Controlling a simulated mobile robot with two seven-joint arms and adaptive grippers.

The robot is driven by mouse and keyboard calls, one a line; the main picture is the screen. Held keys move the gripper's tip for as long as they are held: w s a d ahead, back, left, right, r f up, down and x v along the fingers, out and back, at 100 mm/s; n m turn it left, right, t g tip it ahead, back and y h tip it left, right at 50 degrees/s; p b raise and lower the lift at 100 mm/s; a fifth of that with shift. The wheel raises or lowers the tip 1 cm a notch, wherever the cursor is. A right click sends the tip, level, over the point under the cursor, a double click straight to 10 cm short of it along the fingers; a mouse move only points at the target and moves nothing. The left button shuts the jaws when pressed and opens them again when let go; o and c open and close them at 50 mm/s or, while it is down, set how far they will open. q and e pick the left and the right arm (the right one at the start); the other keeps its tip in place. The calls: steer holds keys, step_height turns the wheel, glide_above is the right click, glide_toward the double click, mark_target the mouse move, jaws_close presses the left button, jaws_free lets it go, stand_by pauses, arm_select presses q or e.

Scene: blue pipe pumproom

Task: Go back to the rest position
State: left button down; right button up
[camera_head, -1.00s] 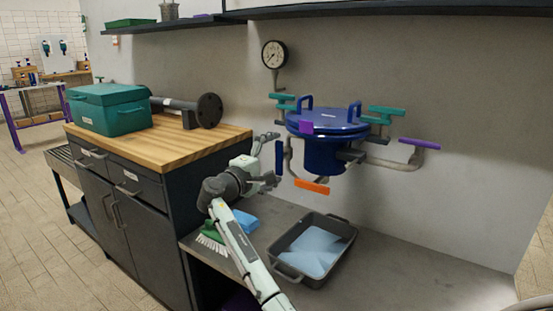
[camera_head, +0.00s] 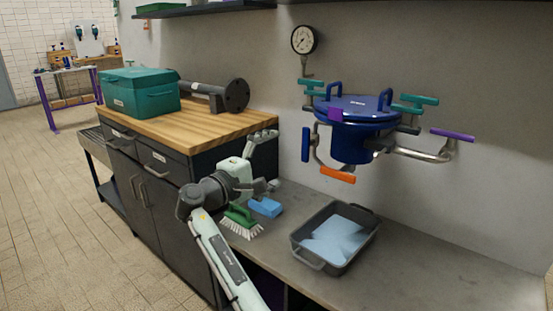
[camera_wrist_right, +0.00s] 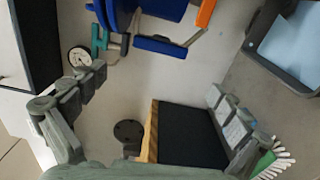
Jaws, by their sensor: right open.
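My right gripper (camera_head: 272,161) is open and empty. It is in front of the workbench's right end, left of the blue pressure vessel (camera_head: 352,145). A gap shows between its fingers and the vessel's hanging blue handle (camera_head: 306,145). In the right wrist view the spread fingers (camera_wrist_right: 158,84) have nothing between them. The vessel's blue and orange handles show at the top there, beyond the fingers. My left gripper is not in view.
A green brush (camera_head: 241,217), a blue sponge (camera_head: 265,207) and a grey tub (camera_head: 317,262) lie on the lower counter. A teal toolbox (camera_head: 140,92) and a dark flanged pipe (camera_head: 236,95) rest on the wooden worktop (camera_head: 190,130). A gauge (camera_head: 304,40) hangs on the wall.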

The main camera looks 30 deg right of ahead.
mark_target(302, 145)
steer(key=shift+x, duration=5.95)
